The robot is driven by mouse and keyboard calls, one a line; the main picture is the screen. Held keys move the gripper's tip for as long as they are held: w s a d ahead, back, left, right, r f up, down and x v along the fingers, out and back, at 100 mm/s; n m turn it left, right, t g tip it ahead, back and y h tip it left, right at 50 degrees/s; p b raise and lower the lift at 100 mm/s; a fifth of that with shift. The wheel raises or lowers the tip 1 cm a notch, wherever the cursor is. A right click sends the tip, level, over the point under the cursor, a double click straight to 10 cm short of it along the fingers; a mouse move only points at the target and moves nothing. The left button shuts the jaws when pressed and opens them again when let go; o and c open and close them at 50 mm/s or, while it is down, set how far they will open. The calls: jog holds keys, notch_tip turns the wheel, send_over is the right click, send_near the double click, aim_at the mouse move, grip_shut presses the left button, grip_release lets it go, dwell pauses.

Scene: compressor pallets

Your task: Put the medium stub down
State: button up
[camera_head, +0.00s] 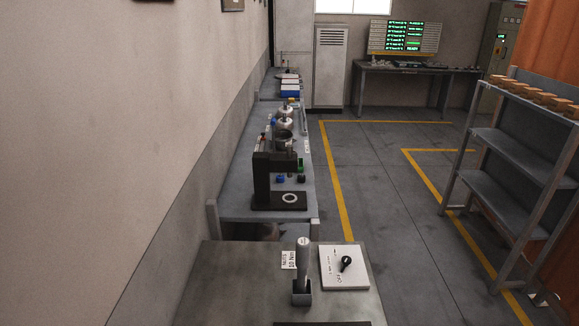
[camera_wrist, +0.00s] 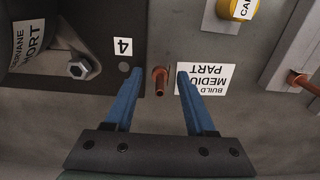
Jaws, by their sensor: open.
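A short copper-coloured stub (camera_wrist: 160,82) shows in the wrist view, between the tips of my gripper's blue fingers. My gripper (camera_wrist: 160,73) is open, with a visible gap on each side of the stub. The stub seems to stand on the grey surface, beside a white label (camera_wrist: 208,78) that reads upside down "BUILD MEDIUM PART". I cannot tell its exact contact with the surface. Neither the gripper nor the stub shows in the head view.
In the wrist view, a dark tray (camera_wrist: 103,25) with a hex bolt (camera_wrist: 82,68) is left, a yellow cap (camera_wrist: 240,8) is at the top, and another copper piece (camera_wrist: 304,82) is right. In the head view, benches line the wall and a shelf rack (camera_head: 510,150) stands right.

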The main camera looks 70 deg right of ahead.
notch_tip(320, 180, up, 12)
jog(key=shift+r, duration=0.2)
dwell(0.4)
